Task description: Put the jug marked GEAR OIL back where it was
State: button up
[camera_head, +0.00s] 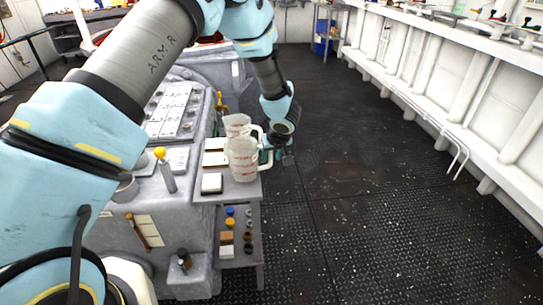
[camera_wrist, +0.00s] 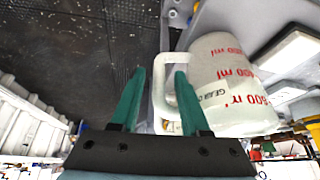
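The clear jug with red ml marks and "GEAR O…" lettering (camera_wrist: 225,85) fills the right of the wrist view. Its white handle (camera_wrist: 160,88) lies between the two green fingers of my gripper (camera_wrist: 160,72), with a gap beside it. The fingers are spread. In the head view two similar jugs stand upright on a narrow side shelf: a front jug (camera_head: 242,160) and one behind it (camera_head: 236,124). My gripper (camera_head: 287,159) is just right of the front jug's handle, which appears to be the one in the wrist view. Lettering is unreadable there.
White blocks (camera_head: 212,183) lie along the shelf top (camera_head: 205,197), left of the jugs. Small coloured items sit on the lower shelf. A grey machine (camera_head: 160,215) stands to the left. The dark deck (camera_head: 370,190) to the right is clear up to the white wall.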

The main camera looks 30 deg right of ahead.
jog(key=v, duration=1.2)
jog(key=shift+r, duration=0.15)
jog(key=w+a+r+h, duration=0.1)
jog(key=w+a+r, duration=0.35)
jog(key=a, duration=0.25)
jog(key=w+a+r+h, duration=0.1)
jog(key=w+a+r, duration=0.3)
jog(key=w+a, duration=0.25)
jog(key=s+a+g+y, duration=0.1)
jog(key=s+a, duration=0.3)
jog(key=a, duration=0.6)
jog(key=s+a+n+g+y, duration=0.1)
jog(key=s+a, duration=0.3)
jog(key=a, duration=0.6)
jog(key=s+a+r+n+g+y, duration=0.1)
jog(key=s+a, duration=0.4)
jog(key=a, duration=0.5)
jog(key=shift+g, duration=0.3)
jog(key=shift+c, duration=0.2)
